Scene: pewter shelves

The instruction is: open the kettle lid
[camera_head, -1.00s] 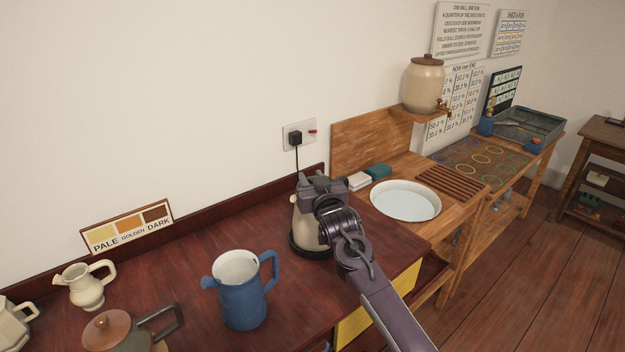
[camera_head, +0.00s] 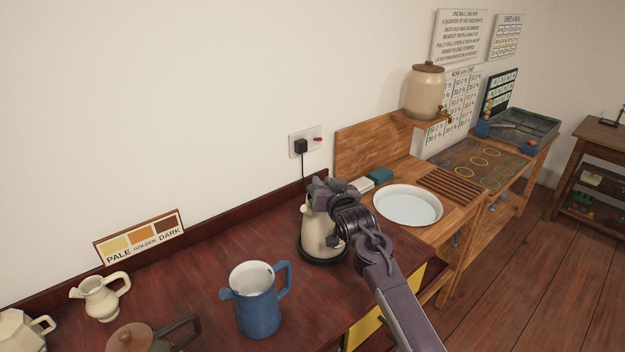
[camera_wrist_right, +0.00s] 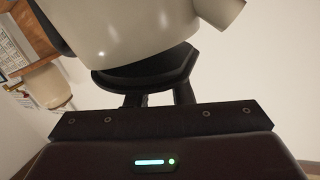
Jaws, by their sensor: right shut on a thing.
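The cream kettle (camera_head: 318,234) stands upright on a black base (camera_head: 322,254) on the dark red counter, near the wall socket. My right gripper (camera_head: 325,192) is at the kettle's top, partly hiding it. In the right wrist view the cream kettle body (camera_wrist_right: 140,28) fills the top. My right gripper's fingers (camera_wrist_right: 158,98) are shut on the kettle's black lid (camera_wrist_right: 150,72), just against the body. I cannot tell whether the lid is lifted at all. My left gripper is not in view.
A blue jug (camera_head: 257,312) stands to the left of the kettle. A cream jug (camera_head: 100,299) and a brown-lidded pot (camera_head: 128,340) are farther left. A white basin (camera_head: 408,206) sits on the wooden bench to the right. Bare counter lies between jug and kettle.

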